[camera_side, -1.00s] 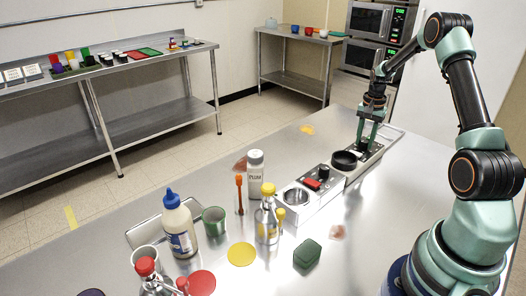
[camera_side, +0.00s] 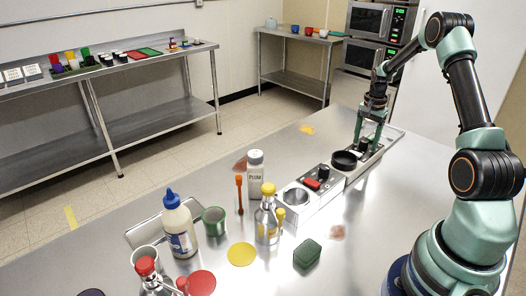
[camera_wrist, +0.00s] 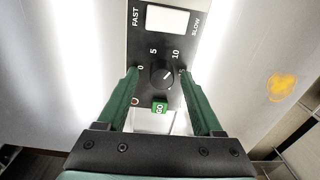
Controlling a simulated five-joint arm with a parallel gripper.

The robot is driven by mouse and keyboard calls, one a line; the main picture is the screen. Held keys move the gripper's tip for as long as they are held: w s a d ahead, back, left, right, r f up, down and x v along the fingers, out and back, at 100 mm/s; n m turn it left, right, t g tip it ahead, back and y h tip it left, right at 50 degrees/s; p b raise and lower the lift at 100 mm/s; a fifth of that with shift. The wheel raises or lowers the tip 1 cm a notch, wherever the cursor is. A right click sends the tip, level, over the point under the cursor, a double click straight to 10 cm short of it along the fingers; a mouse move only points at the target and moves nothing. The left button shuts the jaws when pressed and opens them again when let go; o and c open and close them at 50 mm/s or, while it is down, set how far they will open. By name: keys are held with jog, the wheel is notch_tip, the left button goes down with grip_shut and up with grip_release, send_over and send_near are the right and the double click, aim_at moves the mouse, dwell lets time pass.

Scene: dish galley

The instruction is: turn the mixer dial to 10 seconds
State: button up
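The mixer dial (camera_wrist: 162,77) is a round black knob on a dark panel in the wrist view. The numbers 0, 5, 10 and 15 run around it.
On the panel, a green GO button (camera_wrist: 160,107) sits just below the dial, and a white FAST/SLOW switch (camera_wrist: 167,19) lies above it. A black bowl-like part (camera_side: 344,160) is close to my gripper. Bottles, including the PLUM one (camera_side: 255,178), stand nearer the camera. Bare steel lies right of the units.

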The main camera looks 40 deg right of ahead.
aim_at(366, 142)
jog(key=shift+r, duration=0.1)
notch_tip(366, 142, up, 12)
jog(key=shift+s+a, duration=0.15)
dwell(0.5)
jog(key=w+a+r+n+t+h, duration=0.1)
jog(key=a+r+n, duration=0.3)
jog(key=a, duration=0.5)
jog(key=w+a+r+n+t, duration=0.1)
jog(key=a+r+n, duration=0.35)
jog(key=a, duration=0.55)
jog(key=s+a+n+t, duration=0.1)
jog(key=s+a+n, duration=0.3)
jog(key=a, duration=0.4)
jog(key=s+a+n+t+y, duration=0.1)
jog(key=s+a+n+t, duration=0.1)
jog(key=s+a+n, duration=0.3)
jog(key=a, duration=0.2)
jog(key=shift+a+f, duration=0.15)
jog(key=shift+a, duration=0.25)
